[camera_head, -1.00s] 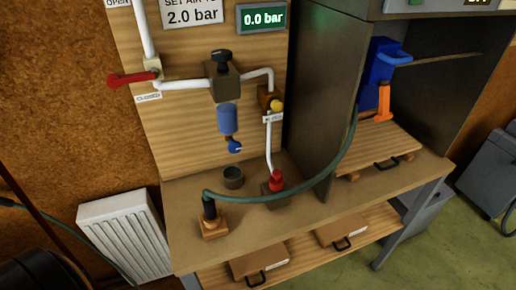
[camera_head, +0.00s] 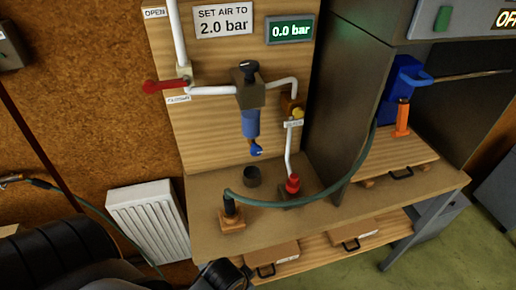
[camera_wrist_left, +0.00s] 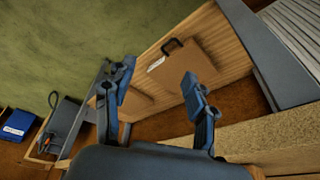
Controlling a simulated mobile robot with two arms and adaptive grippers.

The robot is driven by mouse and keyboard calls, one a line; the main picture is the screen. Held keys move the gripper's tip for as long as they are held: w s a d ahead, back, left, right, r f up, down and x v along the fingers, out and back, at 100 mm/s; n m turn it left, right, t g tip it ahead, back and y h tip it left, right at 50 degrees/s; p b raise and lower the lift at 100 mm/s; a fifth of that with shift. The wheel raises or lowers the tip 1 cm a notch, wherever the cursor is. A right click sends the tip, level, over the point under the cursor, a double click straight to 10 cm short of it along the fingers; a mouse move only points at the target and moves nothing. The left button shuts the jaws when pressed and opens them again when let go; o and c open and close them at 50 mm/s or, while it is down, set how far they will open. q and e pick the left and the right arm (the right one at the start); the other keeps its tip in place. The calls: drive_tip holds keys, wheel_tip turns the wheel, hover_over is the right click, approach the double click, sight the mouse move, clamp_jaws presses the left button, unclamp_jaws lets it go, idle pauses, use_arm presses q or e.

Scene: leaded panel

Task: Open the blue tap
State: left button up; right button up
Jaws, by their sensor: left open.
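The small blue tap (camera_head: 256,150) sits under a blue filter bowl (camera_head: 250,123) on the wooden panel. Above the bowl is a grey block with a black knob (camera_head: 249,68). A small dark cup (camera_head: 252,176) stands on the bench below the tap. My left arm enters the head view low at left, well below the tap. In the left wrist view my left gripper (camera_wrist_left: 157,85) is open with nothing between its fingers, over the lower shelf area. The tap is not in that view. My right gripper is not seen.
A red lever (camera_head: 165,86) on the white pipe points left, by the CLOSED label. The gauge (camera_head: 290,30) reads 0.0 bar. A green hose (camera_head: 300,198) arches over the bench beside a red fitting (camera_head: 292,184). A white radiator (camera_head: 148,218) stands left of the bench (camera_head: 200,192).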

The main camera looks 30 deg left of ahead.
use_arm(q)
drive_tip(key=w+d+r+m+t+h+p, duration=0.1)
drive_tip(key=w+d+r+t+h, duration=0.3)
drive_tip(key=r, duration=0.7)
drive_tip(key=w+d+r+m+t+h, duration=0.2)
drive_tip(key=w+d+r+t, duration=0.4)
drive_tip(key=r, duration=0.4)
drive_tip(key=w+d+r+m+t+h+p, duration=0.15)
drive_tip(key=w+d+r+t, duration=0.35)
drive_tip(key=r, duration=0.6)
drive_tip(key=w+a+r+n+t+y, duration=0.4)
drive_tip(key=a+n+y, duration=0.3)
drive_tip(key=n+y, duration=0.25)
drive_tip(key=n+g+y+p, duration=0.4)
drive_tip(key=n+g+y, duration=0.3)
drive_tip(key=g+y, duration=0.45)
approach(257, 153)
drive_tip(key=shift+t+y, duration=0.35)
drive_tip(key=shift+t, duration=0.1)
drive_tip(key=x, duration=0.7)
drive_tip(key=shift+w+a+f, duration=0.2)
drive_tip(key=shift+a+f, duration=0.15)
drive_tip(key=shift+a, duration=0.05)
drive_tip(key=shift+w+a+f, duration=0.15)
drive_tip(key=shift+w+a, duration=0.25)
drive_tip(key=shift+a, duration=0.05)
